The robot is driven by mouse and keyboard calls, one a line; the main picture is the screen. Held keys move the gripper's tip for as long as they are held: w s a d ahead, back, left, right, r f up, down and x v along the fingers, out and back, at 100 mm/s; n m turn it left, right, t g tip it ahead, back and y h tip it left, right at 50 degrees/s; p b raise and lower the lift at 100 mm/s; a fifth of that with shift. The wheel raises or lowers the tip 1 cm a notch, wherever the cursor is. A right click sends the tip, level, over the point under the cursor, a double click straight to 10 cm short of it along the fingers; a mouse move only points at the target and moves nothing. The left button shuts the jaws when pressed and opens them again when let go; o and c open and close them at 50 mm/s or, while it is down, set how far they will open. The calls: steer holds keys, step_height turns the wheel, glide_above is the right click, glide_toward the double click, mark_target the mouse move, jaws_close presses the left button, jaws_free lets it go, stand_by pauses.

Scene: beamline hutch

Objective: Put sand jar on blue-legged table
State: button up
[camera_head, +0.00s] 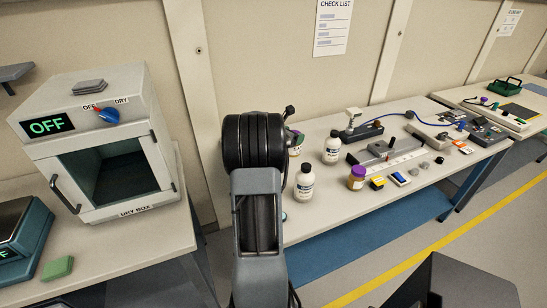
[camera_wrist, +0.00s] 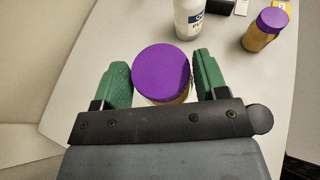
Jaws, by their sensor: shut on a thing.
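My gripper (camera_wrist: 163,84) has green finger pads on either side of a purple-lidded jar (camera_wrist: 162,72) and is shut on it. A strip of tan-yellow body shows below the lid; its label is hidden. In the head view a sliver of the jar (camera_head: 297,140) shows beside my arm, over the left end of the long table. I cannot tell whether its base touches the tabletop. A second purple-lidded jar (camera_head: 356,177), with a brown-orange body, stands on the long table (camera_head: 325,208), whose visible right legs (camera_head: 462,193) are dark blue. It also shows in the wrist view (camera_wrist: 265,31).
White bottles (camera_head: 305,183) (camera_head: 332,147) stand near the held jar. Instruments and small blocks crowd the table further right. A dry box (camera_head: 102,145) stands on a left table (camera_head: 135,248). A further table (camera_head: 465,92) is at the right. A dark box (camera_head: 445,285) is in front.

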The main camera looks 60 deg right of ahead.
steer(key=w+a+f+p, duration=0.1)
steer(key=w+a+f, duration=0.1)
steer(key=w+f, duration=0.1)
steer(key=w+a+f, duration=0.2)
steer(key=w+f, duration=0.2)
steer(key=f, duration=0.1)
steer(key=w+a+f+p, duration=0.1)
steer(key=w+a+f, duration=0.1)
steer(key=w+f, duration=0.1)
steer(key=shift+w+a+f+p, duration=0.2)
steer(key=shift+a+f+p, duration=0.15)
steer(key=shift+f, duration=0.25)
steer(key=shift+f, duration=0.15)
steer(key=o, duration=1.1)
